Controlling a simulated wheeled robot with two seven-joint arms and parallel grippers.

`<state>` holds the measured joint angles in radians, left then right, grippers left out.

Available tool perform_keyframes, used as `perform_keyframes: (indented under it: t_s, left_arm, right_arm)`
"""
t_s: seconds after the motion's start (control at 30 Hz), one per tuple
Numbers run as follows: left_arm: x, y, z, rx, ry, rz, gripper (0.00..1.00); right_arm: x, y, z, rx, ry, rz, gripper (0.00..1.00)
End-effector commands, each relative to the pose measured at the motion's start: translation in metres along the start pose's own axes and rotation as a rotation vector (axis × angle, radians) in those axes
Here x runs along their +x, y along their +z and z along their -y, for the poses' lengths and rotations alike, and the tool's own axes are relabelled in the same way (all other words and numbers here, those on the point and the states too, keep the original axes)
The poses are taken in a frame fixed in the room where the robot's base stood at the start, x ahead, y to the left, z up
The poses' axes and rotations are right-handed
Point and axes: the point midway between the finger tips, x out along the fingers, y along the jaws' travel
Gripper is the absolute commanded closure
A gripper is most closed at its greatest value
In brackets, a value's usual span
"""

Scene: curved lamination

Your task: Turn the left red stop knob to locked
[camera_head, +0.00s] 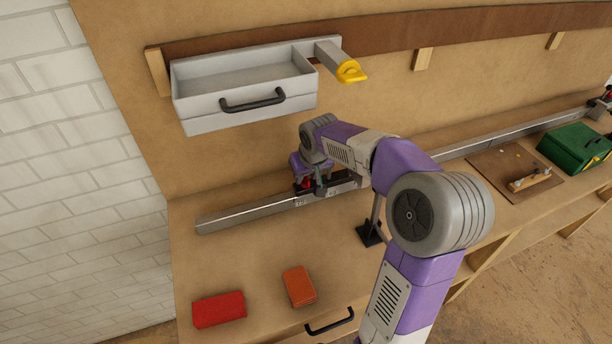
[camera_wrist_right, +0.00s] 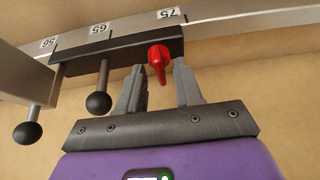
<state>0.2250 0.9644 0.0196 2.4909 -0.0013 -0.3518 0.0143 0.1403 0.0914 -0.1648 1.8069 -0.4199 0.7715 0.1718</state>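The left red stop knob (camera_wrist_right: 158,62) is on a dark stop block (camera_wrist_right: 120,50) on the metal rail. In the right wrist view its handle points down, between the fingertips of my right gripper (camera_wrist_right: 160,82). The fingers are open, one on each side, with a gap visible on both sides of the knob. In the head view a little red of the knob (camera_head: 307,183) shows beneath my right gripper (camera_head: 312,188); most of it is hidden. My left gripper is not in view.
The rail (camera_head: 245,214) runs along the bench, with number labels. Black ball-ended levers (camera_wrist_right: 99,103) hang beside the knob. A red block (camera_head: 218,309) and an orange block (camera_head: 299,286) lie on the front bench. A grey drawer box (camera_head: 245,107) hangs above.

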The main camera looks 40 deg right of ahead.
Motion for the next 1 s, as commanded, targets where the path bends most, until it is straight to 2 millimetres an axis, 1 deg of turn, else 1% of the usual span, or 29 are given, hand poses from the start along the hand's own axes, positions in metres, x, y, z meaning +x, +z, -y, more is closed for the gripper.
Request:
perform_keyframes:
  t_s: [0.27,0.37,0.5,0.8,1.0]
  left_arm:
    - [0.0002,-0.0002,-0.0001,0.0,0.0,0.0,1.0]
    - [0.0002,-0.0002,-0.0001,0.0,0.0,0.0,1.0]
    - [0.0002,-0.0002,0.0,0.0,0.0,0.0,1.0]
    - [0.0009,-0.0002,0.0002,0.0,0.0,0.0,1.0]
    - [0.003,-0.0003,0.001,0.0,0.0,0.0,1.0]
  right_arm:
    - [0.0019,-0.0003,-0.0002,0.0,0.0,-0.001,0.65]
    - [0.0018,-0.0003,-0.0002,0.0,0.0,-0.001,0.79]
    - [0.0017,-0.0003,-0.0002,0.0,0.0,-0.001,1.0]
    - [0.0018,-0.0003,0.0001,0.023,0.01,-0.001,1.0]
    - [0.0026,0.0,0.0013,0.108,0.045,0.0,1.0]
